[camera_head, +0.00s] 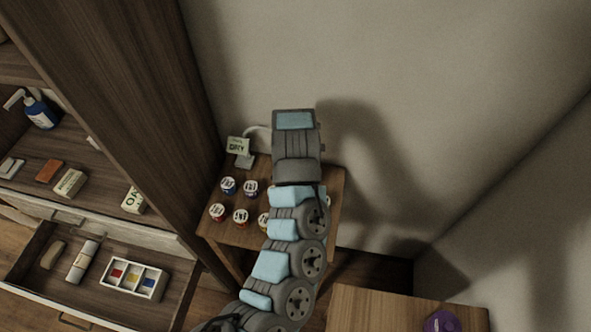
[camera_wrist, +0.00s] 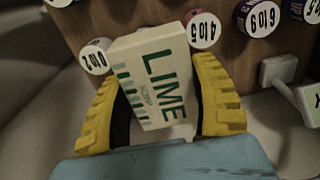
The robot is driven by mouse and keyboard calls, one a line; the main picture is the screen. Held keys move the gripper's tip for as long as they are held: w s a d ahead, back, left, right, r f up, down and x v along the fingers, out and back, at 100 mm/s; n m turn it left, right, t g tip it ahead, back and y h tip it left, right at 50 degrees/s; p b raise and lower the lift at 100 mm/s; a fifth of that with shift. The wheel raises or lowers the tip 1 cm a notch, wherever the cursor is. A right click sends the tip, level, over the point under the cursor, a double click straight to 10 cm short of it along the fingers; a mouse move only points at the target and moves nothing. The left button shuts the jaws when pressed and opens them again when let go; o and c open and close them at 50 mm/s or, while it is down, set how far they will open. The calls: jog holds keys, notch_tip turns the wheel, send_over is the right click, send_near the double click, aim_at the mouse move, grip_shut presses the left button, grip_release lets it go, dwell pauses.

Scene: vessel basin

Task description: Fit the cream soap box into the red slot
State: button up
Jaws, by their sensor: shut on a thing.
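My gripper (camera_wrist: 158,85) has yellow fingers and is shut on a cream-white box (camera_wrist: 152,75) with green lettering reading LIME, held tilted between them. In the head view my arm hides the gripper and the held box. A white tray (camera_head: 108,287) lies in the open drawer at lower left, away from my arm. The red slot (camera_head: 117,273) is its left compartment, beside a yellow and a blue one. Another cream box (camera_head: 71,182) lies on the shelf above the drawer. A box marked OA (camera_head: 134,200) is partly cut off by the cabinet's side.
A small wooden table (camera_head: 220,230) below my arm carries several labelled round pots and a DRY sign (camera_head: 237,145). The drawer also holds a white roll (camera_head: 83,261) and a tan bar (camera_head: 53,254). The dark cabinet side (camera_head: 150,90) stands between table and shelf.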

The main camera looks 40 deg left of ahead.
jog(key=s, duration=0.1)
jog(key=s+d+r+p, duration=0.1)
jog(key=s+d, duration=0.1)
jog(key=shift+d+r, duration=0.1)
jog(key=shift+r, duration=0.25)
jog(key=shift+s+d+r+p, duration=0.2)
jog(key=shift+s+p, duration=0.25)
jog(key=shift+s, duration=0.05)
jog(key=shift+s+d+r+p, duration=0.2)
jog(key=shift+s+p, duration=0.2)
jog(key=shift+s, duration=0.05)
jog(key=shift+d, duration=0.1)
jog(key=w+d+r+m+p, duration=0.2)
jog(key=d+r+p, duration=0.1)
jog(key=d, duration=0.8)
jog(key=w+d+r+m+p, duration=0.2)
jog(key=w+d+p, duration=0.1)
jog(key=d, duration=0.7)
jog(key=w+d+r+m+p, duration=0.2)
jog(key=d+r+p, duration=0.1)
jog(key=d, duration=0.8)
jog(key=shift+w+d+r+p, duration=0.3)
jog(key=shift+d+p, duration=0.05)
jog(key=shift+p, duration=0.2)
jog(key=shift+f, duration=0.1)
